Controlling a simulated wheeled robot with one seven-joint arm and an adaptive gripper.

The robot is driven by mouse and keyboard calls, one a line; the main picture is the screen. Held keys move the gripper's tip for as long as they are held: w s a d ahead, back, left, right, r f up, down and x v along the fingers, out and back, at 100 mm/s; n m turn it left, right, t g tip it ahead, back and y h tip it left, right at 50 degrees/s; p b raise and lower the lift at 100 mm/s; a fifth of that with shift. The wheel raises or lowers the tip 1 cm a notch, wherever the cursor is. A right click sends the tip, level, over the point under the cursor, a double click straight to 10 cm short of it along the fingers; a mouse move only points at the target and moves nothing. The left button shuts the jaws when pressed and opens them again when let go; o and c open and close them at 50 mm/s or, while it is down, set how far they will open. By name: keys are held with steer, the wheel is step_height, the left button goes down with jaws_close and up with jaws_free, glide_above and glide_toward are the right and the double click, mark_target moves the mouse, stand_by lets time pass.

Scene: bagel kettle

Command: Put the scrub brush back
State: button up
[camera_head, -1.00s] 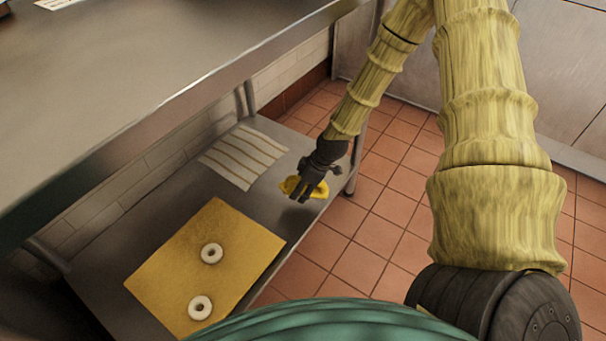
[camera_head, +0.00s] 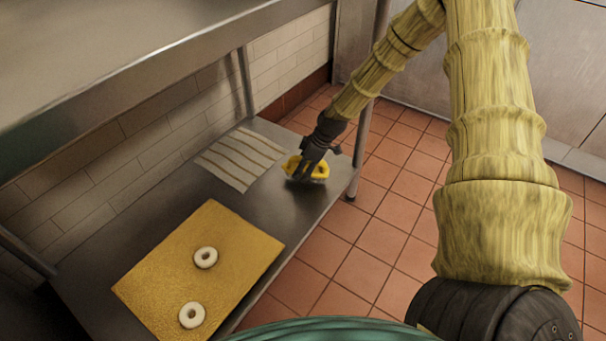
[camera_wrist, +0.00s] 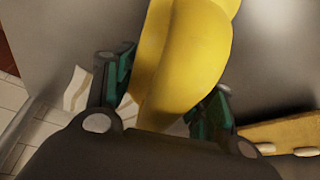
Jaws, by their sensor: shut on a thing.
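A striped cloth (camera_head: 240,158) lies left of the brush. A yellow board (camera_head: 165,262) with two white rings, an upper one (camera_head: 205,257) and a lower one (camera_head: 191,315), lies at the front left. A steel counter (camera_head: 130,55) overhangs the shelf. A shelf leg (camera_head: 366,145) stands at the right.

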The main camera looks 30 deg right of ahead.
steer(key=shift+f+b, duration=0.3)
steer(key=shift+f, duration=0.5)
steer(key=shift+f, duration=0.1)
steer(key=o, duration=1.3)
steer(key=p+v, duration=0.6)
steer(key=v, duration=0.5)
steer(key=shift+w+a, duration=0.1)
steer(key=shift+s+d+r+p, duration=0.2)
steer(key=shift+s+r+p, duration=0.1)
steer(key=shift+r, duration=0.2)
